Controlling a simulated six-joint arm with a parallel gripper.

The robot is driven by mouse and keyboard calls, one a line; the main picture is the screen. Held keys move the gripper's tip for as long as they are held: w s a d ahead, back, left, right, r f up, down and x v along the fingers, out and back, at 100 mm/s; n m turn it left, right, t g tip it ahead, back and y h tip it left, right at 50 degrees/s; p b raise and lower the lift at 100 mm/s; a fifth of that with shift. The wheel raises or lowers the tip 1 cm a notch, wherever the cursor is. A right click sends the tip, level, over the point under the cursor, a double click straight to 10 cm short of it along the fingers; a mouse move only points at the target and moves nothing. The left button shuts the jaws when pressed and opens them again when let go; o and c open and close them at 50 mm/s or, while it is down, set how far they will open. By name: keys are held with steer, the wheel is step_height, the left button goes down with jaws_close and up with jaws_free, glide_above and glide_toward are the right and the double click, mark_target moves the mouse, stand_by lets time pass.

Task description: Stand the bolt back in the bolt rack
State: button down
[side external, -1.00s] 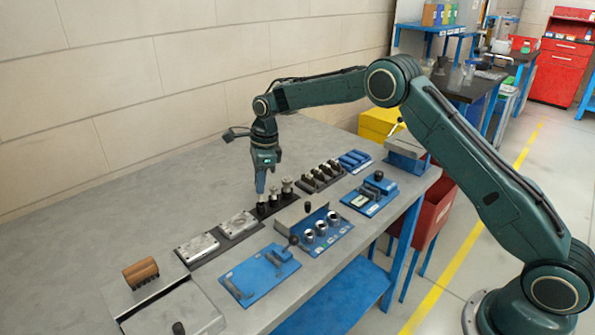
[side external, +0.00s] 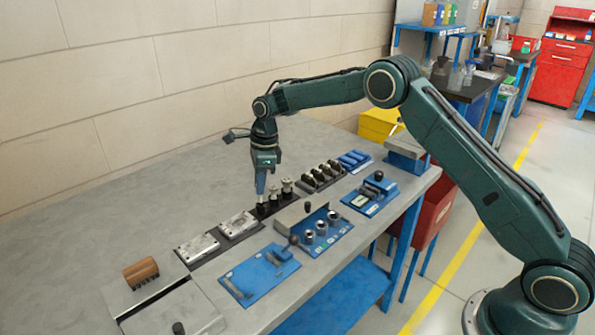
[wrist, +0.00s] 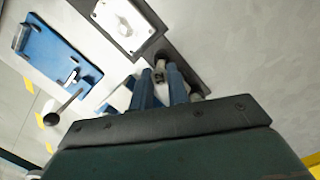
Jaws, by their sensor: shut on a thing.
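My gripper (side external: 261,194) points straight down over the left end of a black rack (side external: 268,210) on the grey bench. Two upright metal pieces, which look like bolts (side external: 287,187), stand in this rack just right of my fingers. In the wrist view my gripper (wrist: 162,88) has its two blue fingers shut on a small grey metal piece, the bolt (wrist: 159,73), at the dark rack (wrist: 186,72). The fingers hide most of the bolt, and I cannot tell whether its foot is in a hole.
Metal plates (side external: 198,247) lie on a dark strip left of the rack. Another black rack (side external: 321,178) with several upright pieces stands to the right. Blue fixtures (side external: 258,274) with levers lie in front. The bench behind my gripper is clear.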

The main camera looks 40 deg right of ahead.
steer(key=shift+f, duration=1.15)
stand_by(1.1)
stand_by(0.5)
steer(key=c, duration=1.3)
jaws_free()
steer(key=shift+r, duration=0.2)
steer(key=shift+r, duration=3.3)
steer(key=shift+r, duration=0.1)
